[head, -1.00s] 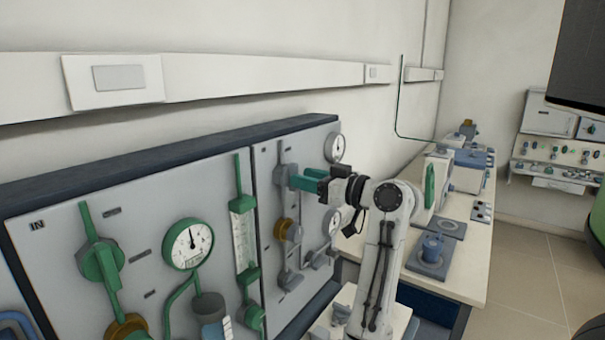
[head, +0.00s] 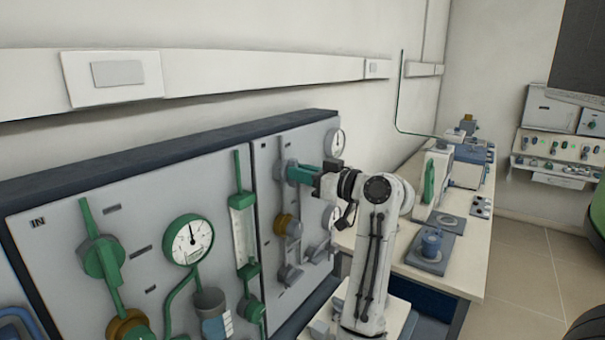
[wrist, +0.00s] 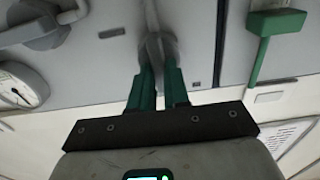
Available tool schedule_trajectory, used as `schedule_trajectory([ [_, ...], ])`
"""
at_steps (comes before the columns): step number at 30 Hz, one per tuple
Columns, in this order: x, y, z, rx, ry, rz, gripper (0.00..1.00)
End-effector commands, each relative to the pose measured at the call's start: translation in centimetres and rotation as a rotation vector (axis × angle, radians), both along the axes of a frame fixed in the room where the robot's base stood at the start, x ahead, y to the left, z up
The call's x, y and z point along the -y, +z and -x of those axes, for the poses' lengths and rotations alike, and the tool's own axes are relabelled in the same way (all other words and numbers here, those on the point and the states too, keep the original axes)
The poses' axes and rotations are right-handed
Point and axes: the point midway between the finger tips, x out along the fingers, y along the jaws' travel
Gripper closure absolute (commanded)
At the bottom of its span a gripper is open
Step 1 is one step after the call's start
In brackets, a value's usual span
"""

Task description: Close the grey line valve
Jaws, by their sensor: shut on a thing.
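The grey line valve (head: 280,170) is mounted high on the right-hand grey panel, its grey pipe running up and down. My gripper (head: 289,173) reaches it from the right, with its green fingers at the valve's handle. In the wrist view the two fingers (wrist: 157,76) are shut on the grey valve handle (wrist: 158,46). The fingers hide part of the handle in the head view, so its exact angle is hard to tell.
Below the valve on the same panel is a brass-coloured fitting (head: 287,225). Gauges (head: 337,142) sit by the panel's right edge. The left panel carries a green valve (head: 102,258) and a large gauge (head: 188,240). A bench (head: 450,265) with apparatus stands at right.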

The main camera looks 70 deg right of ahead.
Motion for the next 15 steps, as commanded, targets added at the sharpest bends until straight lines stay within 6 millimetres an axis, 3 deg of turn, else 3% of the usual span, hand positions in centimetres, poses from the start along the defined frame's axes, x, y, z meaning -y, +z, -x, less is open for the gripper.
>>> schedule_trajectory([
  [15,-0.03,-0.28,0.05,-0.022,-0.001,0.093,1.0],
])
